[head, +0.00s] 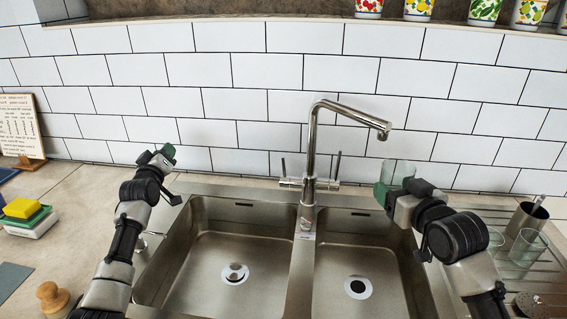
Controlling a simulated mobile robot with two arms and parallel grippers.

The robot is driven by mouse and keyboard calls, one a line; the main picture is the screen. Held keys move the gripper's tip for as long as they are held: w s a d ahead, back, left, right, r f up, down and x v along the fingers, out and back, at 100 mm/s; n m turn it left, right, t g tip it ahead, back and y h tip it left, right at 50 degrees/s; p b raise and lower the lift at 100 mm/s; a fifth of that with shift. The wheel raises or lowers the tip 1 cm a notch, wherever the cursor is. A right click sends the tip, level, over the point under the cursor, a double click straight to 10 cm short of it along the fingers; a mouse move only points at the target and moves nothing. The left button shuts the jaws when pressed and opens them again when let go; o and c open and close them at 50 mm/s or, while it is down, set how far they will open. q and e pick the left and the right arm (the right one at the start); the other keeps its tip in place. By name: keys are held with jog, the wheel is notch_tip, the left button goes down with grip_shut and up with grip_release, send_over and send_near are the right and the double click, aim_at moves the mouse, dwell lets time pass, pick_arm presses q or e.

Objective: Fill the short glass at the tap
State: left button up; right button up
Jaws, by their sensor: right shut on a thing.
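A clear glass (402,170) is in my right gripper (386,192), over the back right of the right basin. The gripper is shut on it, and its lower part is partly hidden by the gripper and wrist. The chrome tap (312,150) stands behind the divider between the basins, its spout (383,131) reaching right. The glass is below and a little right of the spout end in the picture; I see no water running. My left gripper (167,152) is behind the left basin, near the wall, and holds nothing visible; its fingers are too small to judge.
The double sink has a left basin (215,245) and a right basin (345,240), both empty. At right are another clear glass (528,247) and a metal cup (524,218). At left are a yellow sponge (20,208), a wooden-handled brush (50,295) and a recipe stand (20,125).

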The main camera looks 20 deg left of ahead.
pick_arm(q)
jog(key=w+d+f+m+h, duration=0.2)
jog(key=d, duration=0.5)
jog(key=w+d+f+m+h, duration=0.1)
jog(key=d+f+m, duration=0.15)
jog(key=d, duration=0.55)
jog(key=m+h, duration=0.3)
jog(key=m, duration=0.2)
send_near(283, 163)
jog(key=w, duration=1)
jog(key=shift+w+f, duration=0.1)
jog(key=shift+w, duration=0.2)
grip_shut()
